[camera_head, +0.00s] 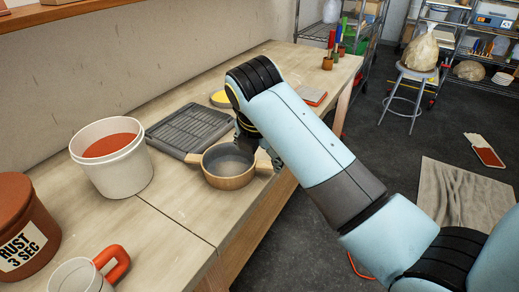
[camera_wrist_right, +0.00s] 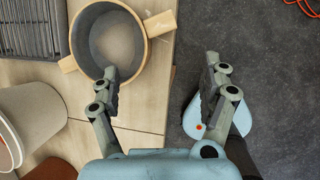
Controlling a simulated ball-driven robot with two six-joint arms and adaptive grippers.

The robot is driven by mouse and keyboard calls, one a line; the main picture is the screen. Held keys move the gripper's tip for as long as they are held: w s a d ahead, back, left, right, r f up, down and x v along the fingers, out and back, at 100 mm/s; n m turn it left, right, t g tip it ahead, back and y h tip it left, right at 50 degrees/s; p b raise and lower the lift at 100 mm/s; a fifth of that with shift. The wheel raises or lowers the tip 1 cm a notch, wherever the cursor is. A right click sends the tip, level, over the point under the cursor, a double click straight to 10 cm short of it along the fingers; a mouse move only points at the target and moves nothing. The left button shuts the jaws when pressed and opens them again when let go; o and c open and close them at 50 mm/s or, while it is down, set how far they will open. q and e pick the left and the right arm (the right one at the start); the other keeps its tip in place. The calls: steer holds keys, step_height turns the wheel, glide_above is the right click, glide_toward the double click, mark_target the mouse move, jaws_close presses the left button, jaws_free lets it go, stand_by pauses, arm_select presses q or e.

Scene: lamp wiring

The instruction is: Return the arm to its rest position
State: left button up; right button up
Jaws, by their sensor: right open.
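My right arm (camera_head: 318,140) reaches in from the lower right of the head view over the workbench edge. My right gripper (camera_head: 262,150) is mostly hidden behind the arm, beside a two-handled wooden pot (camera_head: 229,182). In the wrist view my right gripper (camera_wrist_right: 162,82) is open, with nothing between its fingers. There the left fingertip overlaps the rim of the pot (camera_wrist_right: 95,75), and the right finger shows over the dark floor. I cannot tell whether the fingertip touches the pot. My left gripper is not in view.
On the workbench (camera_head: 180,215) are a grey slatted tray (camera_head: 188,128), a white bucket (camera_head: 117,175), a red-brown tub (camera_head: 27,240) and a mug (camera_head: 75,277). A stool (camera_head: 411,90) stands on the open dark floor. A shelf (camera_head: 45,14) juts out at the upper left.

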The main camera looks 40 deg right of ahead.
steer(key=shift+r, duration=0.1)
stand_by(0.4)
steer(key=s+f+m+g+b, duration=0.1)
steer(key=s+f+b, duration=0.45)
steer(key=f, duration=0.75)
steer(key=s+d+f+m+g+b, duration=0.1)
steer(key=s+f+g+b, duration=0.15)
steer(key=s+f, duration=0.85)
steer(key=s+f+m+g+b, duration=0.15)
steer(key=s+f+b, duration=0.35)
steer(key=f, duration=1)
steer(key=s+f+m+t+y+b, duration=0.2)
steer(key=s+f+m+b, duration=0.2)
steer(key=s+f+m, duration=1.4)
steer(key=s+m, duration=0.1)
steer(key=s, duration=0.3)
steer(key=shift+s+d+f+m+b, duration=0.15)
steer(key=shift+d+f+m+b, duration=0.15)
steer(key=shift+d+m, duration=0.05)
